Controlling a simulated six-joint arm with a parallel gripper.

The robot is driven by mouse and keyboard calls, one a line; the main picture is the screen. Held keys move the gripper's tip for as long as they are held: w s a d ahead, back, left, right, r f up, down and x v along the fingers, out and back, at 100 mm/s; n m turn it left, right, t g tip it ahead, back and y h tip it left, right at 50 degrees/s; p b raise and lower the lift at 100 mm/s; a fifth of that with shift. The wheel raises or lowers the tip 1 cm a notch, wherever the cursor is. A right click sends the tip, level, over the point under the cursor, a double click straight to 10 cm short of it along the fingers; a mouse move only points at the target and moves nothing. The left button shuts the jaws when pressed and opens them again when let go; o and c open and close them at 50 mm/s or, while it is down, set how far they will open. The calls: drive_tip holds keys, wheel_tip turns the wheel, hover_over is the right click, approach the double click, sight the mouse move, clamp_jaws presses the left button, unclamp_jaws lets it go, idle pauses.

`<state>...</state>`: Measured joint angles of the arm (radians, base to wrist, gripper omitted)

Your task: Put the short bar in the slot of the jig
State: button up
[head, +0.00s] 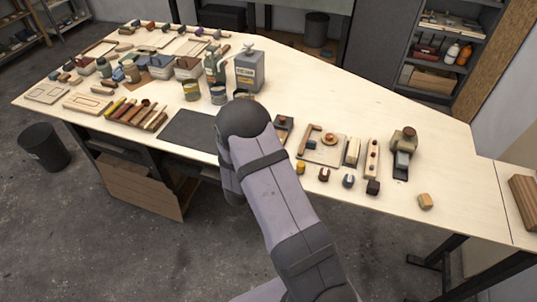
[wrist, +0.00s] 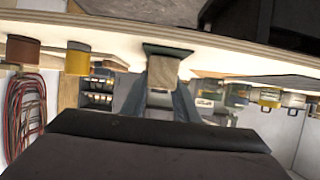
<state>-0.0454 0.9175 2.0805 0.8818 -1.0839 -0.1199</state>
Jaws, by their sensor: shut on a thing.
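My gripper (wrist: 163,98) is shut on a tan piece (wrist: 164,74), taken to be the short bar, in the wrist view. The piece sits between the two grey fingers. A dark green flat part (wrist: 167,50) shows at its far end, against the pale tabletop; I cannot tell whether they touch. In the head view my own arm hides the gripper and the held piece. A pale board with a wooden corner fence and a round knob (head: 329,139) lies right of my arm; I cannot tell whether this is the jig. No slot can be made out.
The workbench (head: 436,131) is bare at the back right. Wooden blocks (head: 372,158), a tool with a dark body (head: 403,141) and small coloured pieces stand right of my arm. A dark mat (head: 190,131), a grey can (head: 250,70) and several jars stand left of it.

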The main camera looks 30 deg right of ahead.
drive_tip(key=shift+r+b, duration=0.85)
drive_tip(key=shift+r, duration=4.05)
drive_tip(key=s+d+f+m+g+h+b, duration=0.1)
drive_tip(key=s+d+m+g+b, duration=0.2)
drive_tip(key=d, duration=0.7)
drive_tip(key=s+d+m+g+h+b, duration=0.1)
drive_tip(key=s+d+h+b, duration=0.15)
drive_tip(key=d+b, duration=0.45)
wheel_tip(320, 180, up, 2)
drive_tip(key=n+t+y+p, duration=0.1)
drive_tip(key=n+t+y, duration=0.3)
hover_over(314, 139)
drive_tip(key=shift+h, duration=0.25)
drive_tip(key=shift+f, duration=5)
